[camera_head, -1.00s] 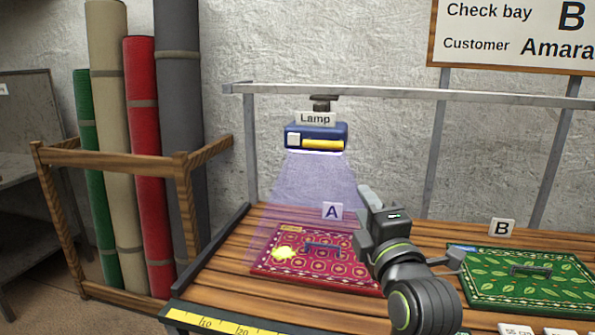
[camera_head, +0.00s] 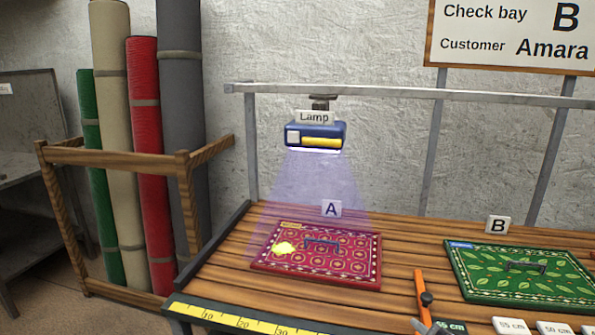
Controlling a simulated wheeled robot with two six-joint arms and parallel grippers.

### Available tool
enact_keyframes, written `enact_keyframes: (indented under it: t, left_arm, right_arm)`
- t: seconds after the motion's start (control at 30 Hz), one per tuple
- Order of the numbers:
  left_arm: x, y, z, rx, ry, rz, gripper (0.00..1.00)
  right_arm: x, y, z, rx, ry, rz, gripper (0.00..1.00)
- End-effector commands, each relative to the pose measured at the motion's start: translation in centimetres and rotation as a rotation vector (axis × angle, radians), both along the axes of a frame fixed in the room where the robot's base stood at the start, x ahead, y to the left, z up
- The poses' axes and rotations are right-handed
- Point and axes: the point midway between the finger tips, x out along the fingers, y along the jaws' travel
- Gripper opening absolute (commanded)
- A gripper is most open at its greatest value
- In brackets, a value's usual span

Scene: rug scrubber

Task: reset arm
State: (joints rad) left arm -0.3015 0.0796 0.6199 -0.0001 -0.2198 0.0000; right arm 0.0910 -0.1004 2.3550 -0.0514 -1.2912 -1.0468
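Neither of my grippers shows in the head view now. The blue lamp (camera_head: 315,135) hangs from the rail and casts a violet beam down over bay A. Under it a red patterned rug sample (camera_head: 345,262) with a dark handle lies flat, with a bright yellow glowing spot (camera_head: 284,248) on its left part. A green leaf-patterned rug sample (camera_head: 490,283) with a handle lies at bay B.
A sign (camera_head: 510,35) reads "Check bay B, Customer Amara". An orange tool with a dark knob (camera_head: 425,299) lies at the front of the wooden table, near size tags (camera_head: 512,326). A yellow ruler (camera_head: 240,318) edges the table. A wooden rack (camera_head: 110,158) with rug rolls stands left.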

Motion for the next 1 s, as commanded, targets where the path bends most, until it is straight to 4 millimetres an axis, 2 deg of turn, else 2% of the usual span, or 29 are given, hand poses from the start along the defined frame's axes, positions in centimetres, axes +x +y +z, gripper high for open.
enact_keyframes:
  t: [0.03, 0.1, 0.2, 0.3, 0.5, 0.67, 0.87, 1.0]
  left_arm:
    - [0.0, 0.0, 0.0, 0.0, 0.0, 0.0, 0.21]
    - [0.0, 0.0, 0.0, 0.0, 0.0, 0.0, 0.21]
    - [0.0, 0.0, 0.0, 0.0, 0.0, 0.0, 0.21]
    - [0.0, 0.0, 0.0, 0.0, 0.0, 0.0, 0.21]
    - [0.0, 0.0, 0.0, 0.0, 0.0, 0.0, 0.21]
    - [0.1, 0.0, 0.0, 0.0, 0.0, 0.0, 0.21]
    - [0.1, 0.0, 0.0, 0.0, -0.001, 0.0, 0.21]
    - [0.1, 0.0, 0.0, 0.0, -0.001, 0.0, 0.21]
  right_arm:
    - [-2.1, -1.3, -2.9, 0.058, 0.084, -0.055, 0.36]
    - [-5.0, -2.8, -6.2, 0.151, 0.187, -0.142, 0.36]
    - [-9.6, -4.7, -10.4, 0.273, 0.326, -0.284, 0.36]
    - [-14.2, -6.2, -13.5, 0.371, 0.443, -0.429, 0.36]
    - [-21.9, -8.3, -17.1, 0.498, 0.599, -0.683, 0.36]
    - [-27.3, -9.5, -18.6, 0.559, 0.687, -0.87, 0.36]
    - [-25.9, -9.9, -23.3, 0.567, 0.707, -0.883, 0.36]
    - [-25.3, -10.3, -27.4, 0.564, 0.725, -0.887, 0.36]
